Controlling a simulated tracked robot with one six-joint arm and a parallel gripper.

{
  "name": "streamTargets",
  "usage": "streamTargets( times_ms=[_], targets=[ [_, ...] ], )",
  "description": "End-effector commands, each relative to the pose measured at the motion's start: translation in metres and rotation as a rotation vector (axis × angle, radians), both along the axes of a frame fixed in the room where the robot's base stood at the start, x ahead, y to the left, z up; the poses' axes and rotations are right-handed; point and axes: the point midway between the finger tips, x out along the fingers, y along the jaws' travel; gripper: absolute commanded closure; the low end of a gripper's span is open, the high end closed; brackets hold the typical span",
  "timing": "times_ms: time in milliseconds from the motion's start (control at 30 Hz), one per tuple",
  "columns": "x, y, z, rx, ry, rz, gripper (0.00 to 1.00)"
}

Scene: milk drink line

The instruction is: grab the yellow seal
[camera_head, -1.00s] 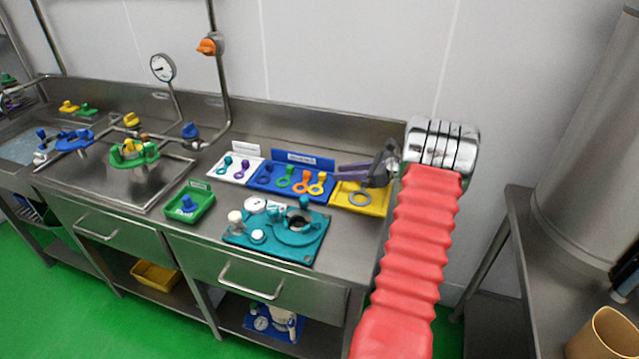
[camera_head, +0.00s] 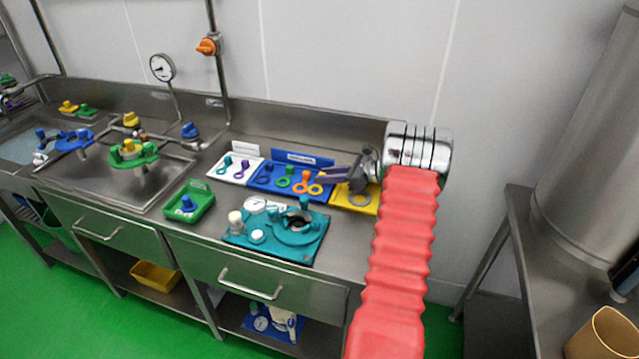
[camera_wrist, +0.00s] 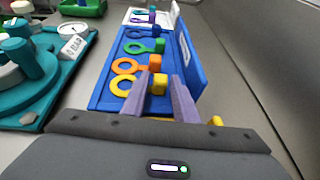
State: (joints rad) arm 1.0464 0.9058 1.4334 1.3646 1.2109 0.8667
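The yellow seal (camera_wrist: 121,86) is a ring with a block-like tab. It lies at the near end of the blue tray (camera_wrist: 104,101) in the wrist view, beside the orange seal (camera_wrist: 124,66). In the head view the yellow seal (camera_head: 316,189) is at the tray's right end, partly covered by my fingers. My gripper (camera_wrist: 164,80) is open, its two purple fingers on either side of the yellow tab. A gap shows between the fingers; I cannot tell whether either touches the tab. The gripper (camera_head: 320,177) comes in from the right in the head view.
Green (camera_wrist: 158,46) and blue seals share the tray. A white tray (camera_head: 222,176) with teal and purple seals stands to its left. A yellow tray (camera_head: 362,208) is below my gripper. A teal fixture (camera_head: 315,246) stands in front. The steel back wall rises behind.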

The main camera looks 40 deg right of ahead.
Motion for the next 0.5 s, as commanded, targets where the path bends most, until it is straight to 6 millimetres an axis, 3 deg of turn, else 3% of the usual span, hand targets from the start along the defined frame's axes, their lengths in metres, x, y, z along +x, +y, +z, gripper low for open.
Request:
streamTargets(
  times_ms=[500],
  targets=[
    [0.0075,0.0028,-0.0033,0.000,0.000,-0.001,0.73]
  ],
)
